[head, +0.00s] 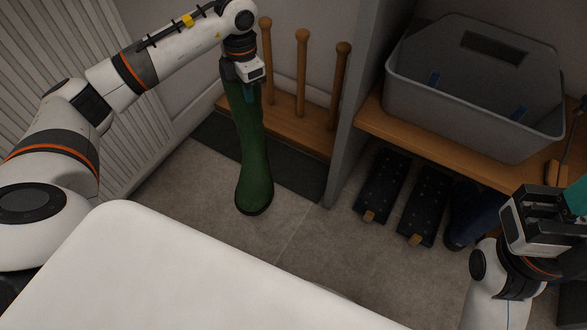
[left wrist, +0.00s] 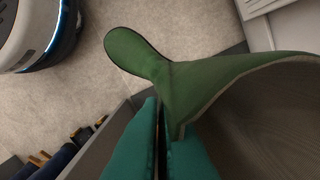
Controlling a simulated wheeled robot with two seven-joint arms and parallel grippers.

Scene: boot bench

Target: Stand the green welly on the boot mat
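The green welly (head: 254,165) hangs roughly upright from my left gripper (head: 250,92), toe towards me. In the left wrist view the teal fingers (left wrist: 160,112) are closed on the rim of the welly (left wrist: 185,88), with its open top to the right. The boot mat (head: 296,177) is a dark strip on the floor below the peg rack. The welly covers part of the mat, and its toe shows over bare floor in front of it. I cannot tell whether its sole touches anything. My right gripper (head: 574,203) is at the right edge, fingers partly cut off.
A wooden rack with upright pegs (head: 301,75) stands behind the mat. A grey divider (head: 350,120) borders the mat on the right. A grey bin (head: 470,105) sits on the wooden bench (head: 430,146), with dark footwear (head: 383,183) below. A ribbed radiator (head: 75,45) is at left.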

